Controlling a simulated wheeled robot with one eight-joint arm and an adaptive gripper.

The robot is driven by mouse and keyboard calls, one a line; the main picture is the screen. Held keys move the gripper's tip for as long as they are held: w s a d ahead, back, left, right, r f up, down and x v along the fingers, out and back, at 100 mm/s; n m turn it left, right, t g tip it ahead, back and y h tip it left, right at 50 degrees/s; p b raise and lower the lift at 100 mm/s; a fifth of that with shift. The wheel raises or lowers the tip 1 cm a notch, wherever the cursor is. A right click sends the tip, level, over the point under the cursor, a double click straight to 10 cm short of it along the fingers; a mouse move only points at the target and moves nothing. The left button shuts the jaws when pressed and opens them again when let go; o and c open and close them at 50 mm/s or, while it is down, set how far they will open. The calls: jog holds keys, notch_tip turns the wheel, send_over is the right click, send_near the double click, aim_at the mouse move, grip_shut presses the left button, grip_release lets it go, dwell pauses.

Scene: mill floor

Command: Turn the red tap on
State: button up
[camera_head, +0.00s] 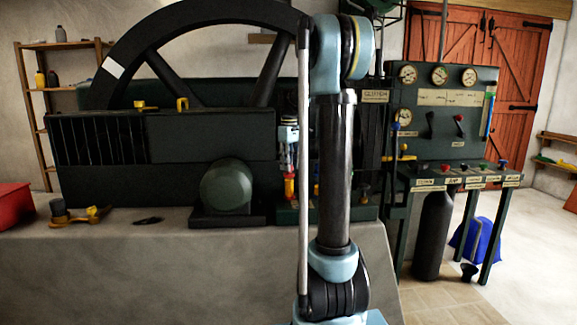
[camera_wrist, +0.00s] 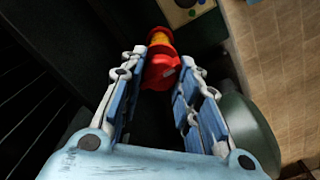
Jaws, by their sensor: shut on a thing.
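The red tap (camera_wrist: 161,72) shows in the wrist view between the tips of my gripper (camera_wrist: 163,62), with a yellow part at its far end. The two blue-padded fingers lie along its two sides, shut on it. In the head view the red tap (camera_head: 289,188) is a small red piece low on the green machine, just below my gripper (camera_head: 289,165). My gripper points down there, partly beside my own arm. The tap's handle position is hard to tell, as the fingers cover part of it.
A big dark flywheel (camera_head: 160,25) stands behind the machine. A round green housing (camera_head: 226,186) is left of the tap. A gauge panel (camera_head: 440,110) with levers stands right. A red bin (camera_head: 12,205) is at far left. The grey plinth front (camera_head: 180,270) is bare.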

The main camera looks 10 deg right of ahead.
jog(key=shift+w, duration=0.1)
dwell(0.3)
jog(key=o, duration=1.1)
jog(key=shift+r, duration=0.1)
notch_tip(320, 180, up, 12)
jog(key=shift+f, duration=0.15)
jog(key=s+f+m, duration=0.1)
jog(key=s+f, duration=0.3)
jog(key=s, duration=0.3)
jog(key=s+f+m+t, duration=0.1)
jog(key=s+f+m, duration=0.15)
jog(key=s, duration=0.55)
jog(key=s+f+m, duration=0.1)
jog(key=s+f, duration=0.4)
jog(key=s, duration=0.2)
jog(key=s+f+m, duration=0.1)
jog(key=s+f, duration=0.4)
jog(key=f, duration=0.1)
jog(key=s+f+m, duration=0.1)
jog(key=s+f, duration=0.5)
jog(key=s+f+m+t, duration=0.1)
jog(key=s+f, duration=0.5)
jog(key=shift+f+m, duration=0.3)
jog(key=shift+m, duration=0.05)
